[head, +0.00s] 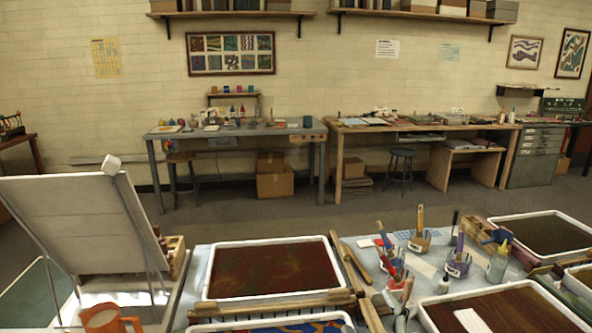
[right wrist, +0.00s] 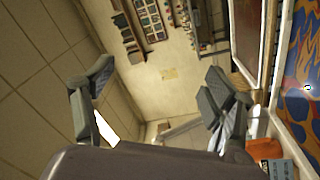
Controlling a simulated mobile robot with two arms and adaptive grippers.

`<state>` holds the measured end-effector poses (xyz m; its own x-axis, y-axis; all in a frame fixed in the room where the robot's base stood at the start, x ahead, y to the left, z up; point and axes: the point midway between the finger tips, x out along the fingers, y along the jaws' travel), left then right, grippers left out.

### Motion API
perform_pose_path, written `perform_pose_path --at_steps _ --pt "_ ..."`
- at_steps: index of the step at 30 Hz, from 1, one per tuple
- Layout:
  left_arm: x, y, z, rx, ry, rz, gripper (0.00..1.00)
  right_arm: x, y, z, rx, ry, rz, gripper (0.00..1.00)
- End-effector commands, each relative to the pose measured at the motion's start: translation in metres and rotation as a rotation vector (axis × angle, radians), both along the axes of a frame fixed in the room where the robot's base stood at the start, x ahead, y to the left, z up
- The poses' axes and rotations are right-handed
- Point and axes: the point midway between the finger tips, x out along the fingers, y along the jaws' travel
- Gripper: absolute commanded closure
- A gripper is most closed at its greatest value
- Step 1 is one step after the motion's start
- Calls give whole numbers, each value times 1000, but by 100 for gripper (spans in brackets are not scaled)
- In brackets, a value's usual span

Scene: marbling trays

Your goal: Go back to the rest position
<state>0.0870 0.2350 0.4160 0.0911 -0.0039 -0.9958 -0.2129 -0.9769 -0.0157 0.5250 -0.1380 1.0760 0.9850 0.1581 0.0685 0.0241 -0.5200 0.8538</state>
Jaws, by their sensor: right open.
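My right gripper (right wrist: 158,85) shows in the right wrist view with its two grey fingers spread wide apart and nothing between them. Beyond the fingers are the wall and several trays, seen turned on their side. I cannot pick out either gripper in the head view. My left gripper is not in view. An orange thing, perhaps the same mug, shows beside the right finger in the wrist view (right wrist: 265,149).
A white-rimmed tray (head: 205,272) of dark red-brown liquid lies on the table, with a blue-patterned tray (head: 190,328) in front. Brush pots (head: 457,265) and a bottle (head: 498,262) crowd the right. A tilted white panel (head: 70,215) rises at left. Open floor (head: 330,215) lies beyond.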

Motion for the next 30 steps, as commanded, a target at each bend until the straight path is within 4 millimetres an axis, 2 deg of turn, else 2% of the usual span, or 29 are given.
perform_pose_path --at_steps 1,3,6,9,15,21,22,24,30 --pt "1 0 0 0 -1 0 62 -12 -19 -34 104 150 -74 22" --pt "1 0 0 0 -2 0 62 -33 -41 -78 230 348 -172 22" --pt "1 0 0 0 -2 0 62 -74 -60 -133 376 599 -294 22" --pt "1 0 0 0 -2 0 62 -115 -68 -171 477 795 -388 22" --pt "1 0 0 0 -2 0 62 -189 -71 -214 600 1085 -524 22" --pt "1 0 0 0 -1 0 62 -254 -68 -236 679 1316 -631 22" --pt "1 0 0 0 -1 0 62 -259 -67 -241 685 1338 -642 22" --pt "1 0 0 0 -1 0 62 -250 -67 -261 677 1337 -641 22" --pt "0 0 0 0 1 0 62 -240 -65 -319 666 1356 -647 22"
